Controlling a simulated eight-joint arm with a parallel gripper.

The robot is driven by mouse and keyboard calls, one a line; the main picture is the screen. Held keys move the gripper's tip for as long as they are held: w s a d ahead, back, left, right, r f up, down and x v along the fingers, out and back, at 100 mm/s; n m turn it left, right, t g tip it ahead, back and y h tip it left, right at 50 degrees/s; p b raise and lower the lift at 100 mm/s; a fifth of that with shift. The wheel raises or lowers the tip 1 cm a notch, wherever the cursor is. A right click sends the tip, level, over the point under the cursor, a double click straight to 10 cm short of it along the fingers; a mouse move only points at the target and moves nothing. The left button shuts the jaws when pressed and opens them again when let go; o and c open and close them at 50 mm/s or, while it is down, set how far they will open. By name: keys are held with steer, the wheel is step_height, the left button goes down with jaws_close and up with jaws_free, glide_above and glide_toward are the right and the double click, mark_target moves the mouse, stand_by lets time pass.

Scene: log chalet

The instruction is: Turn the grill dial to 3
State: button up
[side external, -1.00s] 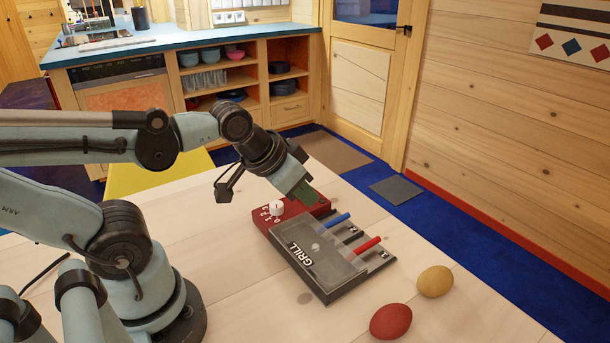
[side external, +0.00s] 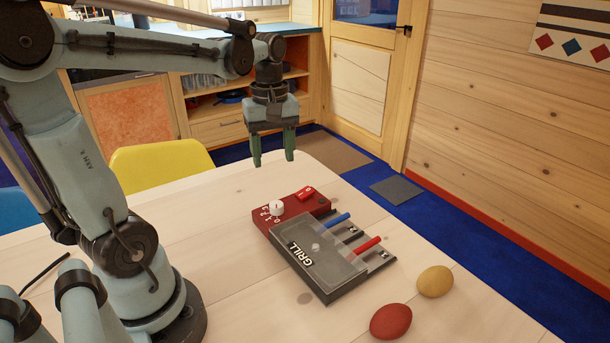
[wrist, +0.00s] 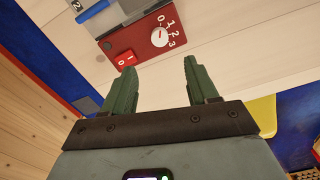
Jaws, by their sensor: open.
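The grill (side external: 318,262) lies on the table, a dark grey body labelled GRILL with a red control panel (side external: 318,209) at its back end. The white round dial (side external: 277,207) sits on the panel beside the printed numbers 0 to 3. It also shows in the wrist view (wrist: 160,38); I cannot tell for sure which number its mark faces. A red rocker switch (side external: 305,194) is beside the dial. My gripper (side external: 273,162) is open and empty, pointing down in the air above and behind the panel, apart from the dial. The green fingers also show in the wrist view (wrist: 157,75).
A blue handle (side external: 338,219) and a red handle (side external: 368,245) stick out of the grill's right side. A yellow egg (side external: 435,281) and a red egg (side external: 391,321) lie to the right. The table (side external: 200,245) left of the grill is clear. A yellow chair (side external: 160,158) stands behind.

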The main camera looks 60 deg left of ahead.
mark_target(277, 204)
steer(key=shift+f, duration=5.9)
steer(key=shift+c, duration=0.3)
steer(key=c, duration=1)
